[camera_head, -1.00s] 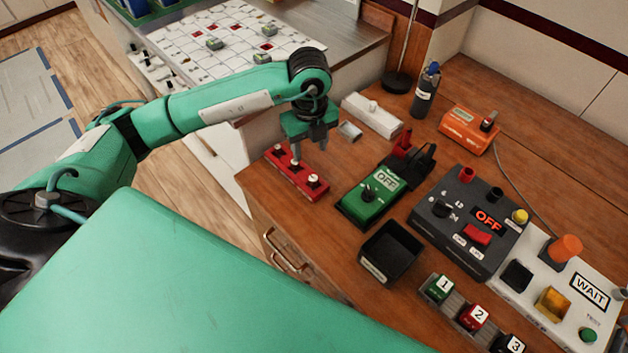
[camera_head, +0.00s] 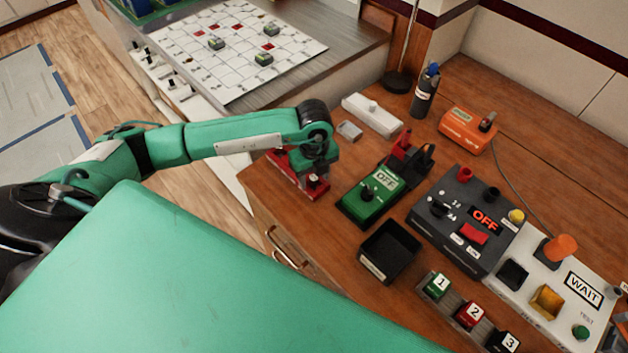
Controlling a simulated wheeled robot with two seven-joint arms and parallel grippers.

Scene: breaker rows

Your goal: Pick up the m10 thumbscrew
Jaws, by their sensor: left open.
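A red block (camera_head: 283,163) sits at the near left edge of the wooden counter and carries small silver thumbscrews. One thumbscrew (camera_head: 313,181) shows at the block's right end. The others are mostly hidden behind my left arm and hand. I cannot read any size marking, so I cannot tell which one is the M10. My left gripper (camera_head: 309,177) is open and low over the right part of the block, pointing down. Its fingers are partly hidden, and I cannot tell whether they touch a screw. My right gripper is not in view.
A green switch box (camera_head: 365,204) reading OFF stands just right of the block. A black open bin (camera_head: 390,252) is in front of it. A small grey piece (camera_head: 349,130) and a white box (camera_head: 372,115) lie behind. A dark OFF panel (camera_head: 465,215) stands farther right.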

